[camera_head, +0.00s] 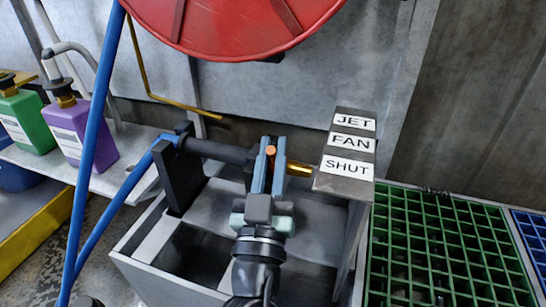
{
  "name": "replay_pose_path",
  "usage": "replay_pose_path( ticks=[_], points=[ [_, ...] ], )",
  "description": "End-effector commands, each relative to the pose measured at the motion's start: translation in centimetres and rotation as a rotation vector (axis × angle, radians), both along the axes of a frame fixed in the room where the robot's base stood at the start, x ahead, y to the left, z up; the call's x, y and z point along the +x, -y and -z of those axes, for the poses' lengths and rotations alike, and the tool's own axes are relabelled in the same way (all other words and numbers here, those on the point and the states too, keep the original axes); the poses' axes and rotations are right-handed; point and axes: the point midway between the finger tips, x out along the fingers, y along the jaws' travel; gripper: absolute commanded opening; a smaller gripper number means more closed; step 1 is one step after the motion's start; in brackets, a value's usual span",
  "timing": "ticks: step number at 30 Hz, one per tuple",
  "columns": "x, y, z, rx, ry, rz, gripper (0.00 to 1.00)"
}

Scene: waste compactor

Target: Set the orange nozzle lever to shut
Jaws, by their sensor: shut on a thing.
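The orange nozzle lever (270,150) shows only as a small round end between the fingers of my gripper (269,152). My gripper is shut on it, and the fingers hide the rest of the lever. The nozzle has a dark barrel (217,151) to the left of my gripper and a brass tip (299,169) to the right. A dark plate (325,183) right of the tip carries white labels: JET (354,121) at the back, FAN (351,142) in the middle, SHUT (340,166) at the front. I cannot tell which label the lever lines up with.
A grey open-topped stand (150,266) is under the nozzle. A blue hose (100,130) runs down the left side. Purple (78,125) and green (28,120) bottles stand on a shelf at left. A red reel (235,25) hangs above. Green grating (440,245) lies at right.

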Motion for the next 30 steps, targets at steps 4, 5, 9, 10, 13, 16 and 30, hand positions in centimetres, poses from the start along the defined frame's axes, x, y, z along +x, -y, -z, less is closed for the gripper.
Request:
replay_pose_path(
  ticks=[4, 5, 9, 10, 13, 16, 30],
  points=[
    [0.0, -0.1, 0.1, 0.001, -0.004, -0.001, 0.0],
    [0.0, -0.1, 0.1, 0.001, -0.004, -0.001, 0.23],
    [0.0, 0.0, 0.1, 0.001, -0.003, -0.001, 0.48],
    [0.0, 0.0, 0.1, 0.001, -0.003, -0.001, 0.48],
    [0.0, 0.0, 0.1, 0.001, -0.003, 0.0, 0.48],
    [0.0, 0.0, 0.1, 0.001, -0.002, 0.0, 0.48],
    [-5.2, -0.7, 2.7, 0.002, -0.006, -0.001, 0.48]
  ],
)
